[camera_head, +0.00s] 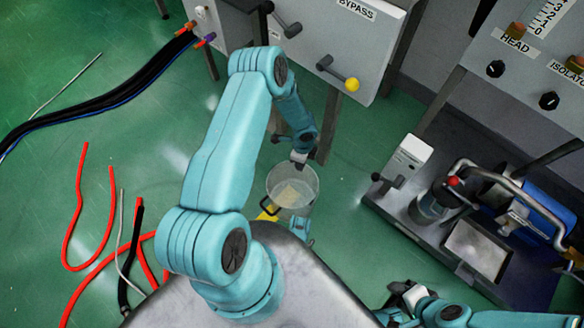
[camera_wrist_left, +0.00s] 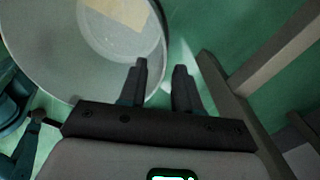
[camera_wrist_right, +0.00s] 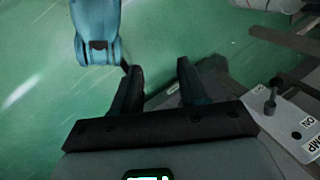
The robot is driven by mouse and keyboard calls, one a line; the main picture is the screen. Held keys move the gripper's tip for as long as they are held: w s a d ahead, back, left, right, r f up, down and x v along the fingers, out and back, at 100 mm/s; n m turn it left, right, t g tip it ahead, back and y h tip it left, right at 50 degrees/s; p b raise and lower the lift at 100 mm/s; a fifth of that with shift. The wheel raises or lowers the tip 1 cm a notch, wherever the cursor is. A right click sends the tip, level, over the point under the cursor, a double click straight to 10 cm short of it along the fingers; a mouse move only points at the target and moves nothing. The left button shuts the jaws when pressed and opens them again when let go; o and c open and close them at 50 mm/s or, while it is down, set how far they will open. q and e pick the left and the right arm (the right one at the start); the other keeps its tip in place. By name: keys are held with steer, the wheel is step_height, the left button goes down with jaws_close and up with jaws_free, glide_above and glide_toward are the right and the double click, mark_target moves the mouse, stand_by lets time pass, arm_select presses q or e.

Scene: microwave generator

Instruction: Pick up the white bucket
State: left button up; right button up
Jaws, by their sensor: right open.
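The white bucket (camera_head: 293,186) stands on the green floor in the head view, translucent, with a beige label. It fills the upper left of the left wrist view (camera_wrist_left: 85,45). My left gripper (camera_head: 299,158) is at the bucket's far rim. In the left wrist view its fingers (camera_wrist_left: 163,78) are apart, and the rim's edge passes between them in the picture; I cannot tell whether they touch it. My right gripper (camera_head: 398,300) is low in the head view, away from the bucket. In the right wrist view its fingers (camera_wrist_right: 157,85) are apart with nothing between them.
A white panel cabinet (camera_head: 330,45) on legs stands just beyond the bucket. At the right, a dark bench (camera_head: 400,210) carries a pump and a white switch box (camera_head: 410,155). Red hoses (camera_head: 75,215) and black cables (camera_head: 95,98) lie on the left floor.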

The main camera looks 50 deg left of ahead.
arm_select(q)
step_height(320, 180, down, 5)
steer(key=b, duration=0.2)
steer(key=shift+w+a+b, duration=0.15)
steer(key=shift+b, duration=0.15)
arm_select(e)
steer(key=f, duration=0.1)
steer(key=w, duration=0.1)
steer(key=f, duration=0.1)
steer(key=shift+w+d+f+t, duration=0.25)
steer(key=shift+w+f+t, duration=0.05)
steer(key=shift+f, duration=0.05)
arm_select(q)
jaws_close()
stand_by(0.4)
